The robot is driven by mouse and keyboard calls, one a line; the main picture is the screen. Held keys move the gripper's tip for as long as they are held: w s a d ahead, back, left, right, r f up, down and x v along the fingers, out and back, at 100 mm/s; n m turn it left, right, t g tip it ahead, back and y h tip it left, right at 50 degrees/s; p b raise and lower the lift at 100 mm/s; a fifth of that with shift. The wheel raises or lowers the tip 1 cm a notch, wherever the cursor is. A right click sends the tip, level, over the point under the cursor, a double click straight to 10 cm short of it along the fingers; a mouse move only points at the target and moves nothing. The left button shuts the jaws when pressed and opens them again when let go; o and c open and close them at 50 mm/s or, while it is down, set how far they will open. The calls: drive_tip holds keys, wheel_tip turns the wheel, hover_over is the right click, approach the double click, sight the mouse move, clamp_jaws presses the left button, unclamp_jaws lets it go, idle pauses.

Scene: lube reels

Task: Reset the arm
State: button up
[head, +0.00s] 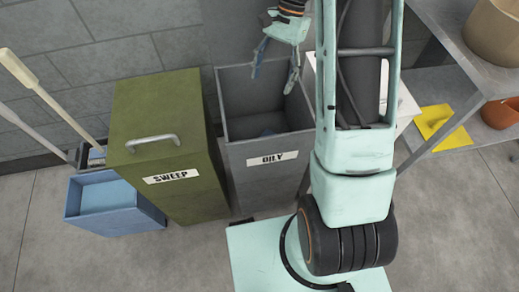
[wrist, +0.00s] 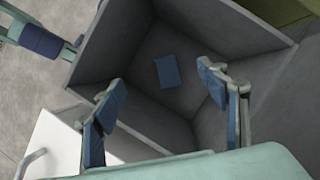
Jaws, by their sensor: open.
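My gripper (head: 276,68) is open and empty above the grey bin labelled "OILY" (head: 265,178). In the wrist view its two blue-padded fingers (wrist: 165,110) are spread apart over the bin's opening. A blue piece (wrist: 168,71), which may be a cloth, lies on the bin floor in the wrist view. My arm reaches up at the right and hides the bin's right side.
A green bin labelled "SWEEP" (head: 165,145) stands left of the grey bin, with a blue box (head: 112,205) and long handles (head: 45,95) beyond it. At the right are a shelf (head: 440,120), a yellow sheet (head: 443,125), an orange bowl (head: 501,112) and a tan container (head: 494,32).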

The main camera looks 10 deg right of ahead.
drive_tip(key=shift+v, duration=2)
drive_tip(key=shift+r, duration=0.1)
